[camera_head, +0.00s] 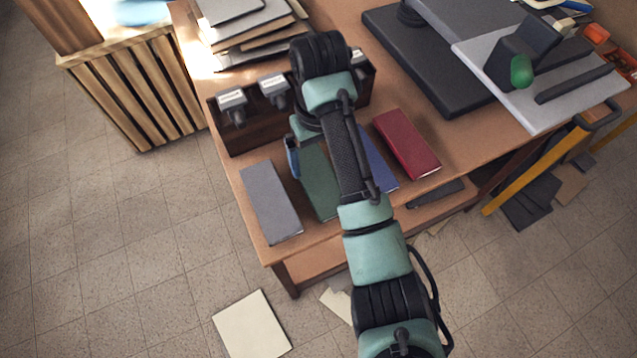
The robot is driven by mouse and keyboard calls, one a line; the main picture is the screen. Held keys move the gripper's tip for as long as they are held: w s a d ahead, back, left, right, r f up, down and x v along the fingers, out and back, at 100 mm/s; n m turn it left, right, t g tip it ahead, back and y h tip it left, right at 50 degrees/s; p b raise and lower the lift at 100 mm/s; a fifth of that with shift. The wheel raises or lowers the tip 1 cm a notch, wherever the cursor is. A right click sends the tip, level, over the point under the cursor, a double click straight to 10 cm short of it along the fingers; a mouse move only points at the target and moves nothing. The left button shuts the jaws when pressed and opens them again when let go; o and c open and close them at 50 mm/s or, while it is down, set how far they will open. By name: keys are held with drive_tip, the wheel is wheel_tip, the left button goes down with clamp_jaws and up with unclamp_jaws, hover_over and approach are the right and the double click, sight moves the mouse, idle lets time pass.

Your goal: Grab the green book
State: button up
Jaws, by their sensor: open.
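The green book (318,183) lies flat on the wooden table, between a grey book (270,203) on its left and a blue book (378,168) on its right. My arm crosses the picture from the lower right and covers the green book's right side and part of the blue book. My gripper (293,158) is open, above the far end of the green book. It points down and is partly hidden by my wrist. I cannot tell how high it is above the book.
A red book (407,143) lies right of the blue one. Behind the books stands a dark wooden box (232,137) with several labelled grey items. A paper stack (245,25) is behind it. A machine with a grey bed (540,105) occupies the right.

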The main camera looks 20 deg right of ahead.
sight(319, 178)
drive_tip(key=f, duration=0.5)
drive_tip(key=shift+s+a+f+b, duration=0.1)
drive_tip(key=shift+s+f+b, duration=0.15)
drive_tip(key=shift+b, duration=0.15)
drive_tip(key=c, duration=1.2)
